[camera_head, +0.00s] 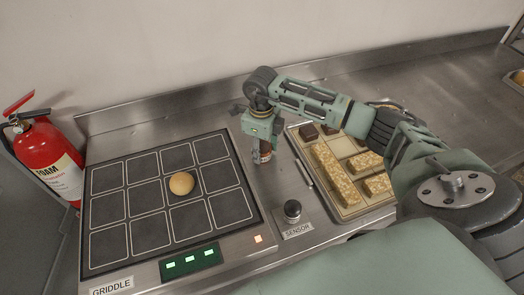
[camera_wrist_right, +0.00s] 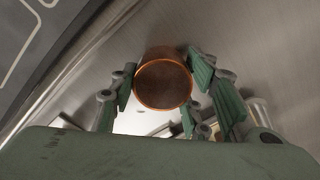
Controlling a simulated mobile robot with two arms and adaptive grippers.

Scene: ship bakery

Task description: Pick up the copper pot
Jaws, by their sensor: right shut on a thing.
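The copper pot (camera_wrist_right: 163,84) shows in the right wrist view as a round copper-rimmed vessel between the green fingers of my right gripper (camera_wrist_right: 165,90). In the head view a small copper-brown part of the pot (camera_head: 262,153) shows under my right gripper (camera_head: 260,140), over the steel counter between the griddle and the tray. The right gripper is shut on the pot. Whether the pot touches the counter or hangs just above it, I cannot tell. My left gripper is in neither view.
A griddle (camera_head: 149,207) with a round bun (camera_head: 181,184) lies to the left. A tray (camera_head: 346,211) of bars and dark pieces lies to the right, partly behind my arm. A sensor knob (camera_head: 292,209) stands in front. A red fire extinguisher (camera_head: 45,158) stands at the far left.

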